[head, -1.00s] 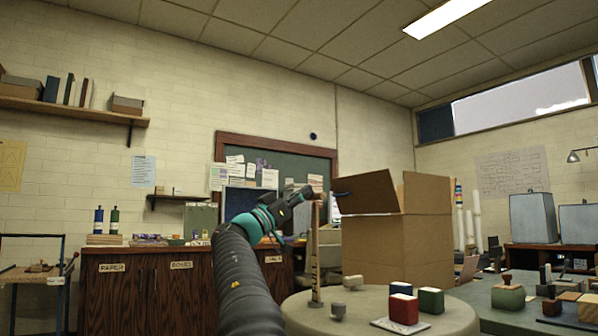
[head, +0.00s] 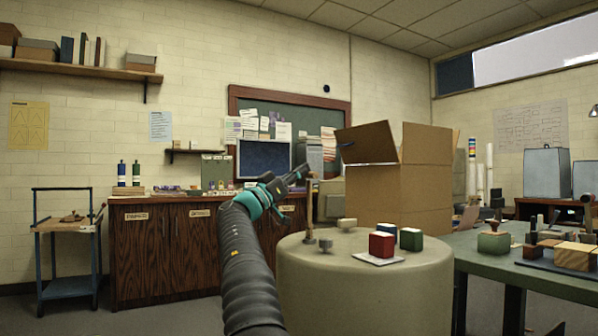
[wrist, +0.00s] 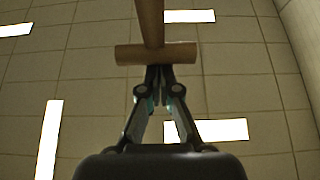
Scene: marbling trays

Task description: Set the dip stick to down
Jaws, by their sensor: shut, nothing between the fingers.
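The dip stick appears to be the slim upright wooden piece (head: 309,207) at the left of the round drum-like stand (head: 350,292). My gripper (head: 303,171) is at its top end, with my arm reaching up from below. In the wrist view, a wooden shaft (wrist: 151,22) meets a wooden crossbar (wrist: 157,54), forming a T. My gripper (wrist: 155,73) is shut with its fingertips together, right at the crossbar's edge and holding nothing. I cannot tell whether they touch it.
A red block (head: 382,244), a green block (head: 411,239) and small knobbed pieces share the stand top. A big open cardboard box (head: 400,195) stands behind. A green worktable (head: 540,278) is at right, wooden cabinets (head: 165,255) at left.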

